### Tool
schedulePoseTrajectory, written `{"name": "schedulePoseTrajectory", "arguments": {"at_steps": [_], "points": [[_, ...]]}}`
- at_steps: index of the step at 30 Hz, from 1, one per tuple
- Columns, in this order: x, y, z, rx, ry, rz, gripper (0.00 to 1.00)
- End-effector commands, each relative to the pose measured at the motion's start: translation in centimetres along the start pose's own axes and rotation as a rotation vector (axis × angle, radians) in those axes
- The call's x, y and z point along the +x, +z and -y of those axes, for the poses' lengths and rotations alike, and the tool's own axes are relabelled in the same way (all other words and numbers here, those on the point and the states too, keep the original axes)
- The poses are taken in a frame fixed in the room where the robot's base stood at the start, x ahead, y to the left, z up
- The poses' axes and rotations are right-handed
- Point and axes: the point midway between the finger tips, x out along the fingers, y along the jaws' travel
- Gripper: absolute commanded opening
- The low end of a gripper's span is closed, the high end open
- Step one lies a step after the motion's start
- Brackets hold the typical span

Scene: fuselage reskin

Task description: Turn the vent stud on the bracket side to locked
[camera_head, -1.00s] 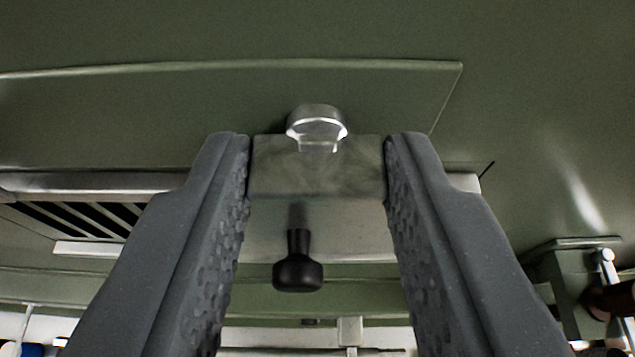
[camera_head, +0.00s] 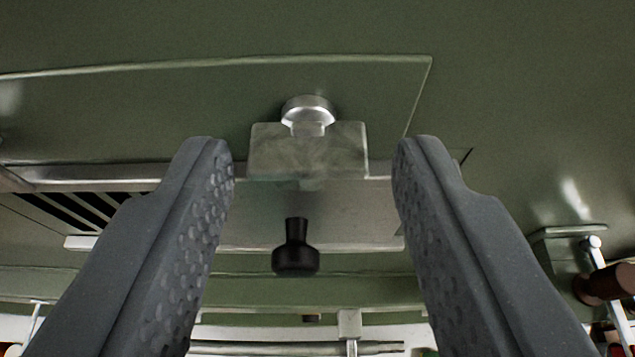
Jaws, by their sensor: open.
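My gripper (camera_head: 313,160) is open, with a dark textured finger on each side of the view and nothing between them in contact. A silver round-headed stud (camera_head: 308,110) stands on a grey metal plate (camera_head: 307,152), beyond the fingertips and between them in the picture. A black knob (camera_head: 296,250) on a short neck projects below the plate, also between the fingers and touching neither. I cannot tell from the picture which of these is the vent stud, and no locked marking is legible.
A green skin panel (camera_head: 200,95) lies behind the plate. A slatted vent (camera_head: 75,208) is at the left, partly behind the left finger. A bracket with a brown-handled lever (camera_head: 605,285) is at the right. Rails and pale background show along the bottom.

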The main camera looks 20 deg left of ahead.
Motion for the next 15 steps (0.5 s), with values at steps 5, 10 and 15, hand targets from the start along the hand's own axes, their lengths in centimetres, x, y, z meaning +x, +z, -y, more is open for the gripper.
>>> {"name": "schedulePoseTrajectory", "arguments": {"at_steps": [5, 10, 15], "points": [[-3.5, 0.0, -0.1, 0.0, 0.002, -0.006, 0.42], [-7.0, 0.0, -0.1, 0.0, 0.002, -0.008, 0.42], [-10.0, 0.0, -0.1, 0.0, 0.002, -0.006, 0.42]]}}
